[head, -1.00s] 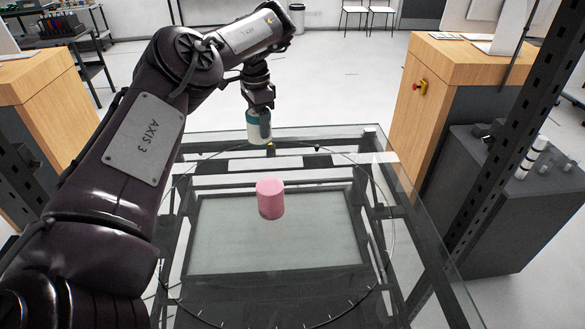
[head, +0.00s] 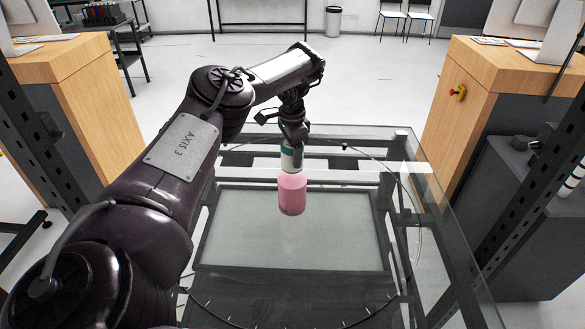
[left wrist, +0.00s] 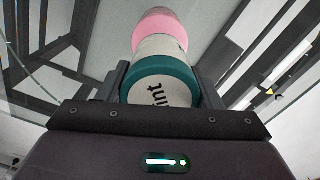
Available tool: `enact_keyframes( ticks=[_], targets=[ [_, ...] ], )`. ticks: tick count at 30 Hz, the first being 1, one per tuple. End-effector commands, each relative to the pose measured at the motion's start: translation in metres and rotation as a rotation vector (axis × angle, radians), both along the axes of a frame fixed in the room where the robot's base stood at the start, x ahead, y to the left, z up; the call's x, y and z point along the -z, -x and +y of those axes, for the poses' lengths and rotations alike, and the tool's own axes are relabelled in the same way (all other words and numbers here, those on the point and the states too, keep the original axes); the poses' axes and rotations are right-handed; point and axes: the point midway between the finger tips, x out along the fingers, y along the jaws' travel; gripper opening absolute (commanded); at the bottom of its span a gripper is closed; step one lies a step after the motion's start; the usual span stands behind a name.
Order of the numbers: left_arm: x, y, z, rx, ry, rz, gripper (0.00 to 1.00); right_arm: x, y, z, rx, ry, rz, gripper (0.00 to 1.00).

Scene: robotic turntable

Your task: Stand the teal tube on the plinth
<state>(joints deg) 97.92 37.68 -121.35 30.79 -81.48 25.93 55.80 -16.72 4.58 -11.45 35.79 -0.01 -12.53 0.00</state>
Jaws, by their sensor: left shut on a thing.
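The teal tube (head: 290,159) is a white cylinder with a teal band and dark lettering. My left gripper (head: 292,146) is shut on its upper part and holds it about upright. The plinth (head: 292,195) is a pink cylinder on the glass turntable. In the head view the tube's lower end meets the plinth's top edge; I cannot tell whether they touch. In the left wrist view, the tube (left wrist: 160,88) sits between the fingers, and the pink plinth (left wrist: 160,30) shows beyond it, roughly in line. My right gripper is not in view.
The glass table (head: 440,240) has a metal frame and a round turntable edge, with clear glass around the plinth. Wooden desks (head: 490,75) stand on both sides. Dark perforated posts rise at the left and right edges.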

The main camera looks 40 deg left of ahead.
Motion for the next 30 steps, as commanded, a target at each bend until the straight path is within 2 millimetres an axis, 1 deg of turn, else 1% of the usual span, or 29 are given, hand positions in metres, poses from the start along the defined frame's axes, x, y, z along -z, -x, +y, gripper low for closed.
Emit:
enact_keyframes(
  ticks=[1, 4, 9, 12, 19, 20, 24, 30],
  targets=[
    [0.001, 0.0, 0.0, 0.0, 0.0, 0.001, 0.33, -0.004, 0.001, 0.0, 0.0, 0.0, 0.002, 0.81],
    [0.009, 0.0, 0.0, 0.0, -0.001, 0.002, 0.33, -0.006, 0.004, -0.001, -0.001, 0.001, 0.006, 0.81],
    [0.035, 0.001, 0.0, 0.001, -0.001, 0.004, 0.33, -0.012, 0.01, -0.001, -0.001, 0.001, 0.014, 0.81],
    [0.045, 0.0, 0.0, 0.0, -0.001, 0.002, 0.33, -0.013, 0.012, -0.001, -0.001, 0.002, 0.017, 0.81],
    [0.048, 0.0, 0.0, 0.001, 0.0, 0.0, 0.33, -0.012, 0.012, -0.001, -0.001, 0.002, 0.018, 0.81],
    [0.049, 0.0, 0.0, 0.001, 0.0, 0.001, 0.62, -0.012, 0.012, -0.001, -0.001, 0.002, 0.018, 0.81],
    [0.048, 0.0, 0.0, 0.001, 0.0, 0.001, 0.8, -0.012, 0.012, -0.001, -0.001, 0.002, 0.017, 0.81],
    [0.048, 0.0, 0.0, 0.001, 0.0, 0.001, 0.81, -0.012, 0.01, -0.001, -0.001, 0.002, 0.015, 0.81]
  ],
)
